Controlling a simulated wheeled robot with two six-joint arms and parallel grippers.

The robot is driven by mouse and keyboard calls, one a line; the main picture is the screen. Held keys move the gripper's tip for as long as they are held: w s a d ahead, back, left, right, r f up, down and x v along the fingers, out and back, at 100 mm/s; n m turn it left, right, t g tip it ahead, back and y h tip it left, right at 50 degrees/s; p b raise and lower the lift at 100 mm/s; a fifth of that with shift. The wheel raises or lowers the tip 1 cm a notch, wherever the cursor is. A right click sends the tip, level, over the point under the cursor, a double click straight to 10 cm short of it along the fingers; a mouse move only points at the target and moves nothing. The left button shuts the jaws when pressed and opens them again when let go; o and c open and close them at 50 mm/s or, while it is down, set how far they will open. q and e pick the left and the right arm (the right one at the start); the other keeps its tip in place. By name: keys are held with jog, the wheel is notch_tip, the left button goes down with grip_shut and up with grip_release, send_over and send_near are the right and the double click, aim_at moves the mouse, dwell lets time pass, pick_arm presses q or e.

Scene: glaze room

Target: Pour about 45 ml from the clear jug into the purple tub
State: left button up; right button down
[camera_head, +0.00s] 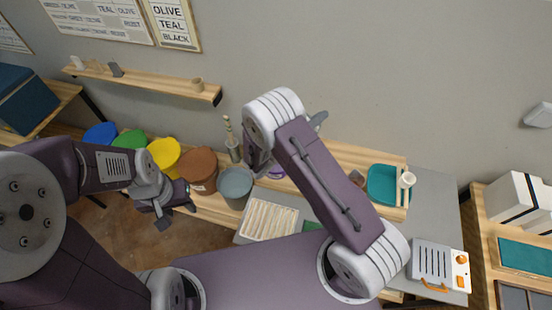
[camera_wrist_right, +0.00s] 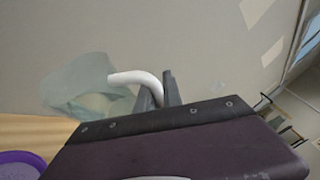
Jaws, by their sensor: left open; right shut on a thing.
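The clear jug (camera_wrist_right: 75,88) shows in the right wrist view as a pale, see-through vessel with a white handle (camera_wrist_right: 135,78). My right gripper (camera_wrist_right: 160,92) is shut on that handle. The jug looks tilted, with a paler patch low inside it; I see no stream leaving it. The purple tub (camera_wrist_right: 20,162) is at the lower left corner of that view, partly cut off, below the jug. In the head view the tub (camera_head: 277,174) is mostly hidden by my right arm, and I cannot make out the jug. My left gripper (camera_head: 176,212) is open and empty, left of the grey bucket.
Blue, green, yellow and brown buckets (camera_head: 197,168) and a grey bucket (camera_head: 236,185) stand in a row left of the tub. A slatted rack (camera_head: 268,220) lies in front. A teal basin (camera_head: 382,184) and a grey device (camera_head: 438,265) are to the right. A wall shelf (camera_head: 150,82) is behind.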

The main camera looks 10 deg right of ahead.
jog(key=shift+w+a+r+n, duration=0.15)
jog(key=shift+a+r+n, duration=0.1)
jog(key=shift+r+n, duration=0.4)
jog(key=shift+r+h, duration=0.1)
jog(key=shift+h, duration=0.2)
jog(key=shift+a, duration=0.15)
jog(key=shift+w+a+n+t, duration=0.2)
jog(key=shift+n+t, duration=0.1)
jog(key=shift+n, duration=0.15)
jog(key=shift+s+n+h+b, duration=0.35)
jog(key=shift+s+n+h, duration=0.05)
jog(key=shift+s, duration=0.1)
dwell(0.8)
jog(key=shift+s+a+t, duration=0.2)
jog(key=shift+a+t, duration=0.05)
jog(key=shift+t, duration=0.05)
dwell(0.5)
